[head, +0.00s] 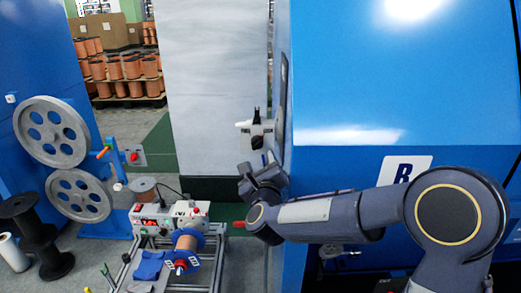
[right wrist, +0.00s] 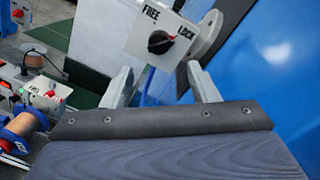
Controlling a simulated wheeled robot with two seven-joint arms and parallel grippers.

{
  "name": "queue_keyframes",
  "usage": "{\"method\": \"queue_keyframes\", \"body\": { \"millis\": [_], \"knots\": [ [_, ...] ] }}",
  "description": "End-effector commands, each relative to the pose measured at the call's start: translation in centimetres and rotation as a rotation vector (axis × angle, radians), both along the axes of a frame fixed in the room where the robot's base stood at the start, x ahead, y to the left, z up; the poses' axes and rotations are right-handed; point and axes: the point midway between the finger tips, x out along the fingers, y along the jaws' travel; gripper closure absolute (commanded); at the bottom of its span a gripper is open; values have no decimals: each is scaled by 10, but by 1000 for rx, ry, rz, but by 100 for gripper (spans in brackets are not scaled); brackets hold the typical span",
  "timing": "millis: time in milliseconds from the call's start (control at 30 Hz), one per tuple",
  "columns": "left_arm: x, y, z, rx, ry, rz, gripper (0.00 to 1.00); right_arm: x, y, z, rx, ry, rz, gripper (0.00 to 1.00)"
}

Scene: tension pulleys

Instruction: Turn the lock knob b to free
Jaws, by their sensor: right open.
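The lock knob (right wrist: 158,42) is a round black knob with a red mark, on a white plate (right wrist: 140,38) lettered FREE on the left and LOCK on the right. The red mark seems to lie toward LOCK, but it is small. In the head view the knob (head: 257,142) shows small and dark on a white box at the blue machine's left edge. My right gripper (head: 263,174) is just below it in that view. In the right wrist view my right gripper (right wrist: 160,76) is open and empty, with the knob beyond and between its fingertips, apparently apart. My left gripper is out of view.
A blue machine (head: 350,80) with a white lettered sign (head: 404,168) stands right behind my right arm. A grey panel (head: 210,80) stands left of the knob. A bench with a copper spool (head: 186,241) and grey pulleys (head: 52,132) are at left.

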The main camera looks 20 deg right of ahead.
Motion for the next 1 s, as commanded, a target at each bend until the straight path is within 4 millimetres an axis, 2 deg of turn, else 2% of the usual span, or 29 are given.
{"method": "queue_keyframes", "body": {
  "millis": [200,400,600,867,1000],
  "knots": [
    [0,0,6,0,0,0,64,45,-10,0,-2,1,-1,46],
    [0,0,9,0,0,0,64,75,-15,0,-2,1,1,46],
    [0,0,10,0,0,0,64,88,-19,0,-4,2,2,46],
    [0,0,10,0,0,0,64,89,-19,0,-4,1,2,46],
    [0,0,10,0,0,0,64,88,-18,0,-3,1,3,63]
  ]
}}
